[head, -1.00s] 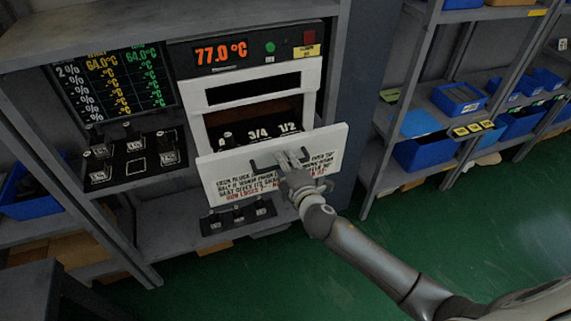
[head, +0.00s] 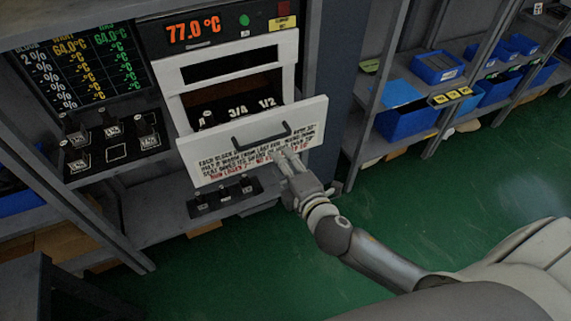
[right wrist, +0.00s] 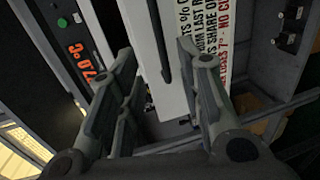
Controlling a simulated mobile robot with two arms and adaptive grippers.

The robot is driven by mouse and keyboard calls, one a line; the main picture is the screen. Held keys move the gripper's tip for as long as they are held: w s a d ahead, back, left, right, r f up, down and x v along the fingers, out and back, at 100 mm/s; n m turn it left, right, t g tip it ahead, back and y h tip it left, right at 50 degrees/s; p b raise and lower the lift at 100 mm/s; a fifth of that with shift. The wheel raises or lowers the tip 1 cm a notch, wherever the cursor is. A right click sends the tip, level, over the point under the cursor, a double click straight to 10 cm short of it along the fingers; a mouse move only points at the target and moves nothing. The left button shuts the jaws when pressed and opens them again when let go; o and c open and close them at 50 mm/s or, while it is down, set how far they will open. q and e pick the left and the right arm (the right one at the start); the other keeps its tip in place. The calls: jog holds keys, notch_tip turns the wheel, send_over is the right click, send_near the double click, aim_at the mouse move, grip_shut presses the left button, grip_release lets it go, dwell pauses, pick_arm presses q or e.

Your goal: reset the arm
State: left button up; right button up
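My right gripper (head: 292,165) is in front of the lower right part of the white drawer front (head: 225,143), just below and right of its dark handle (head: 262,137). In the right wrist view, my right gripper (right wrist: 160,85) has its fingers spread apart with nothing between them. The drawer front (right wrist: 172,60) and the dark handle (right wrist: 158,40) show beyond the fingers. The drawer is pulled out, and its inside shows markings "3/4" and "1/2". My left gripper is not in view.
The oven-like unit has a display (head: 195,30) reading 77.0 °C. A black tray (head: 112,150) with several valve blocks is at left. Another black strip (head: 225,195) with blocks lies below the drawer. Shelves with blue bins (head: 408,120) stand at right. Green floor (head: 420,200) is clear.

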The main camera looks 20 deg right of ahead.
jog(key=shift+s, duration=0.1)
dwell(0.4)
jog(key=s+d+f+m+g+b, duration=0.1)
jog(key=s+d+f+m+g, duration=0.15)
jog(key=f, duration=0.95)
jog(key=s+d+f+m+g+h+b, duration=0.1)
jog(key=s+f+m+g, duration=0.15)
jog(key=f, duration=0.85)
jog(key=s+d+f+m+g+b, duration=0.15)
jog(key=s+f, duration=0.25)
jog(key=f, duration=0.8)
jog(key=s+f+m+g, duration=0.2)
jog(key=s+f+m, duration=0.1)
jog(key=s+f, duration=0.4)
jog(key=s+f+m+g+b, duration=0.1)
jog(key=s+f+m+g, duration=0.2)
jog(key=s+f, duration=0.5)
jog(key=s+f+m+g, duration=0.3)
jog(key=s+f, duration=0.4)
jog(key=s, duration=1)
jog(key=shift+s+f+b, duration=0.15)
jog(key=shift+b, duration=0.25)
